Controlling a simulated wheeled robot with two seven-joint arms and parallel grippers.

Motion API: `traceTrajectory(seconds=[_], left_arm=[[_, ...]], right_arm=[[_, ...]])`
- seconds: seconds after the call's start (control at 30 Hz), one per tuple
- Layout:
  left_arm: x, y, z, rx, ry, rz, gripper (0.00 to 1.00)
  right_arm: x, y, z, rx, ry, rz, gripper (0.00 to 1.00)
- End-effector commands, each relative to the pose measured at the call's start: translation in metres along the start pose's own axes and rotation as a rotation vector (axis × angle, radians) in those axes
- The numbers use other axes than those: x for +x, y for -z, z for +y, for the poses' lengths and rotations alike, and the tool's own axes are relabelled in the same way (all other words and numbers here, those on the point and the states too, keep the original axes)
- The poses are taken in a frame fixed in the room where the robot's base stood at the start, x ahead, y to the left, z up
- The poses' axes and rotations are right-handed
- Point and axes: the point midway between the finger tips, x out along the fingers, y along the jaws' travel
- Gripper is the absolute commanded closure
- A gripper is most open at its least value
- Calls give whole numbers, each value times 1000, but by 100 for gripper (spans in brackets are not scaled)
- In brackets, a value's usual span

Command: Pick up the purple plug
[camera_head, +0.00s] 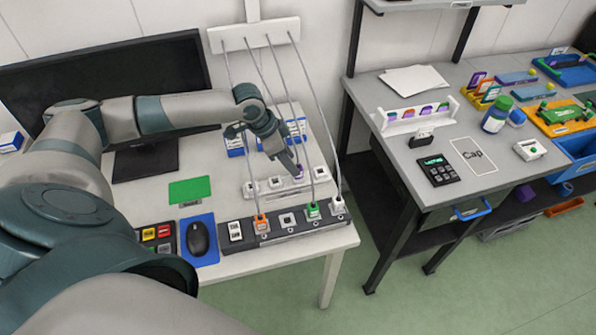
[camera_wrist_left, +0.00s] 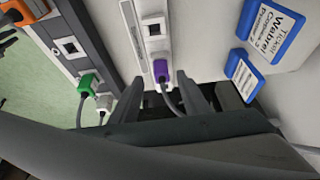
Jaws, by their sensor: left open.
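The purple plug (camera_head: 299,173) sits at the white socket strip (camera_head: 262,188) on the near table, partly hidden by my left gripper (camera_head: 292,166). In the left wrist view, the purple plug (camera_wrist_left: 161,70) is at the end of the white strip (camera_wrist_left: 151,25), with a grey cable running from it. The open fingers of my left gripper (camera_wrist_left: 160,88) stand on either side of the plug and cable, with gaps visible. I cannot tell how far the fingers reach along the plug. My right gripper is not in view.
A dark socket strip (camera_head: 240,240) with an orange plug (camera_head: 261,222), a green plug (camera_head: 313,211) and a white plug (camera_head: 338,205) lies in front. Cables hang from a white wall box (camera_head: 255,34). A monitor (camera_head: 100,75) is at left.

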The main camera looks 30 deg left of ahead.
Motion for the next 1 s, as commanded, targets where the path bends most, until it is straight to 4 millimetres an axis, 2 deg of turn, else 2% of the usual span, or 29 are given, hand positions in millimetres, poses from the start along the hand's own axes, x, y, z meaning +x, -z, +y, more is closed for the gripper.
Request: traceTrajectory(seconds=[0.17,0.37,0.53,1.0], left_arm=[[6,3,-1,-1,0,-1,58],[28,8,-2,-2,-1,-1,58],[47,6,-2,-1,0,-1,58],[52,6,-2,0,0,0,58]], right_arm=[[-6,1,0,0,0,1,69],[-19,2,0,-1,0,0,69],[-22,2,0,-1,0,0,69],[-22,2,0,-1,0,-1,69]])
